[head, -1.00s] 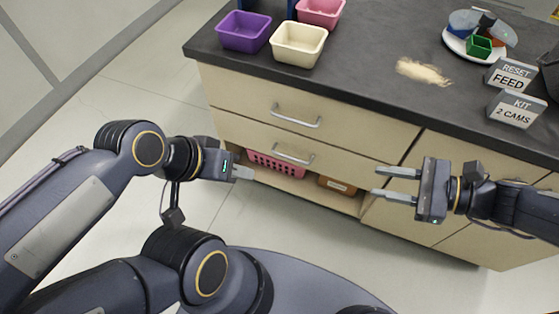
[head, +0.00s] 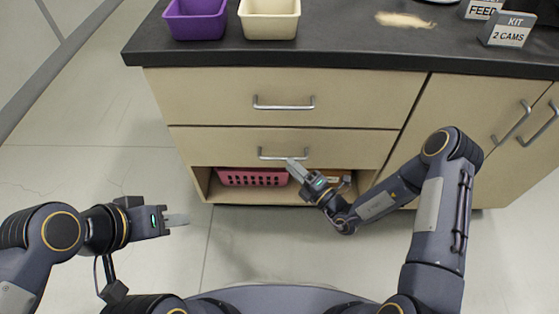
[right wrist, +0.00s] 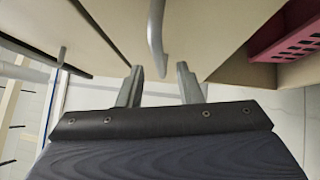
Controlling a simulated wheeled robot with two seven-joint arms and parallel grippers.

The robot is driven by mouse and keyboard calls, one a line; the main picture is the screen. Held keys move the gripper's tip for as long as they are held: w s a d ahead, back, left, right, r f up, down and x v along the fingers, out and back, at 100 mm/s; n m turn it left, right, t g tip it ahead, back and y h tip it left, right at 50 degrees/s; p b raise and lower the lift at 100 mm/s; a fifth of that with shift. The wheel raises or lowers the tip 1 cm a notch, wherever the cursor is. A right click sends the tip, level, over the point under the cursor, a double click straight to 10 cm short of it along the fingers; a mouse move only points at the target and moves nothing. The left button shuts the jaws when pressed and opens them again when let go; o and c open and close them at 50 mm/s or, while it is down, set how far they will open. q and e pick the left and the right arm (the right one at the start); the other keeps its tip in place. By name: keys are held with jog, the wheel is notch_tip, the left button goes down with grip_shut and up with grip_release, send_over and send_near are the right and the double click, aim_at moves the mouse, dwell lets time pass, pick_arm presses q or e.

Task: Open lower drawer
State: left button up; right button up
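The lower drawer (head: 215,144) is a beige front, flush with the cabinet and shut, with a silver bar handle (head: 262,153). My right gripper (head: 291,163) is at the right part of this handle. In the right wrist view its two fingers (right wrist: 160,72) are apart, and the handle (right wrist: 156,35) runs down between their tips with gaps on both sides. My left gripper (head: 182,219) is out to the left, over the floor and away from the cabinet. Its fingers overlap in the head view, so their spacing is hidden.
The upper drawer (head: 210,96) above is shut. An open shelf below holds a pink basket (head: 250,177) and a brown object partly hidden by my right arm. Cabinet doors (head: 480,110) stand to the right. The countertop (head: 340,53) carries purple and cream bins. Floor at left is clear.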

aim_at(283, 158)
jog(key=shift+b+x, duration=0.45)
jog(key=shift+x, duration=1.9)
jog(key=shift+c, duration=0.3)
grip_shut()
